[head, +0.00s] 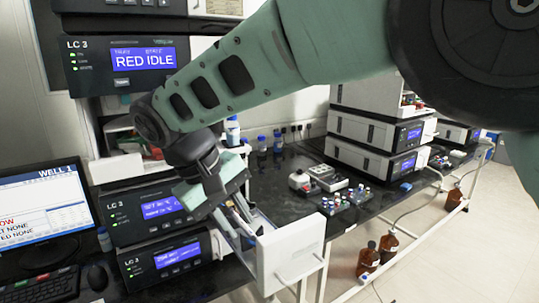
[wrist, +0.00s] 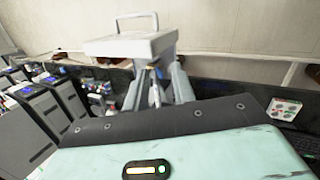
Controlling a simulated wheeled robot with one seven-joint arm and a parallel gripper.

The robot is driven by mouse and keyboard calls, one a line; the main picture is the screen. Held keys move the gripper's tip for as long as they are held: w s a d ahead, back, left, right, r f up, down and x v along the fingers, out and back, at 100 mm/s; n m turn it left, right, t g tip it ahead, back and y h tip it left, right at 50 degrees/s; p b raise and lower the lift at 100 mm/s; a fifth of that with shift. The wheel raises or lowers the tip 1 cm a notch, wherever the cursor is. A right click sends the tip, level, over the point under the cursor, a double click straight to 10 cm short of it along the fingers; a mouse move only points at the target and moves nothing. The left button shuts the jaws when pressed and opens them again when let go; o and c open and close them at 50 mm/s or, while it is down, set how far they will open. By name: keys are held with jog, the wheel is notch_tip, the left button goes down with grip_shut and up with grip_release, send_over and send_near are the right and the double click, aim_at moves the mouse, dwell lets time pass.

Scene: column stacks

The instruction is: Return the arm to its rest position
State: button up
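My arm (head: 235,80) reaches from the upper right across the head view and bends down at the wrist on the left. My gripper (head: 222,208) hangs low, just above or beside an open white drawer (head: 290,255) of the instrument stack. In the wrist view the pale green gripper housing fills the bottom, and the drawer front with its handle (wrist: 133,47) stands beyond it. The fingertips are not clear against the drawer parts, so I cannot tell whether they are open or touching anything.
The LC 3 stack (head: 122,62) stands close behind my forearm; its screen reads RED IDLE. A monitor (head: 45,205) and keyboard are at left. Vials (head: 345,198) stand on the black bench. Another stack (head: 375,135) is farther back. Brown bottles (head: 368,258) stand on the floor, which is open at right.

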jog(key=s+d+f+y, duration=0.2)
jog(key=s+d+f, duration=0.1)
jog(key=s+d, duration=0.7)
jog(key=s+d+f+g+y, duration=0.1)
jog(key=s+d+f+y, duration=0.2)
jog(key=s+d, duration=0.6)
jog(key=shift+s+d+f+g, duration=0.2)
jog(key=shift+s+d+g, duration=0.15)
jog(key=shift+d, duration=0.8)
